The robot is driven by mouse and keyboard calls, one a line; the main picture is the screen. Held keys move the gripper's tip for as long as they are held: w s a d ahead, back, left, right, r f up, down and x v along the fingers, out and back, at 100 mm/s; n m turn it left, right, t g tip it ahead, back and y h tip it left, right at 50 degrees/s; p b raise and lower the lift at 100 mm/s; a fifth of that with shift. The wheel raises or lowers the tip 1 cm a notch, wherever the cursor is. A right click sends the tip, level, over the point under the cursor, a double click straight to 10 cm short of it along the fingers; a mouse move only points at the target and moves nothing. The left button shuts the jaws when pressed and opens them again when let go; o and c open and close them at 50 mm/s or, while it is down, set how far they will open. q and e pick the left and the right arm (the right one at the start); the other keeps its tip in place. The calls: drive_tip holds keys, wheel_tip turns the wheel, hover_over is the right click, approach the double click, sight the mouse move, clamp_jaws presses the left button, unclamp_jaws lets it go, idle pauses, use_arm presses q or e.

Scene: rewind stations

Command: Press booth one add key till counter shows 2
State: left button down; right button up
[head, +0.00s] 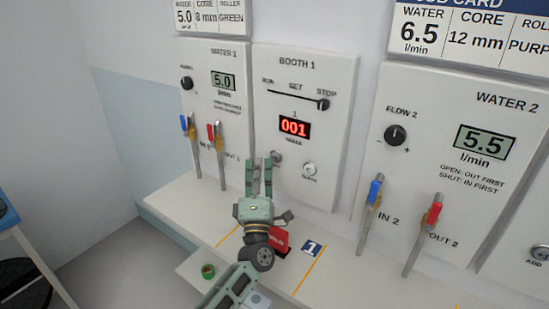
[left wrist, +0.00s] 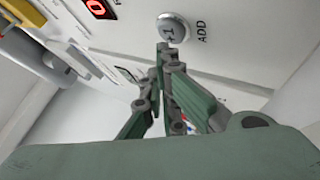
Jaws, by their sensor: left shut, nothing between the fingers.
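The Booth 1 panel (head: 318,80) is white, and its red counter (head: 294,127) reads 001. My left gripper (head: 259,164) is shut and empty, in front of the lower part of this panel. The round silver add key (left wrist: 173,28), marked +1 and labelled ADD, is just beyond my fingertips in the left wrist view. In the head view the add key (head: 276,156) is partly hidden beside the fingers. I cannot tell whether the fingertips touch it. A second round button (head: 309,169) sits to its right. My right gripper is not in view.
The Water 1 panel (head: 212,78) with blue and red valve handles is to the left. The Water 2 panel (head: 462,160) with similar handles is to the right. A red object (head: 279,241) and a green ring (head: 208,271) are on the ledge below, near my left arm.

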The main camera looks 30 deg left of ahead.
use_arm(q)
drive_tip(key=shift+s+a+p, duration=0.15)
drive_tip(key=shift+s+p, duration=0.35)
drive_tip(key=shift+s, duration=0.75)
drive_tip(key=shift+s+a+p, duration=0.1)
drive_tip(key=shift+s+p, duration=0.4)
drive_tip(key=shift+s, duration=0.75)
drive_tip(key=shift+d, duration=0.1)
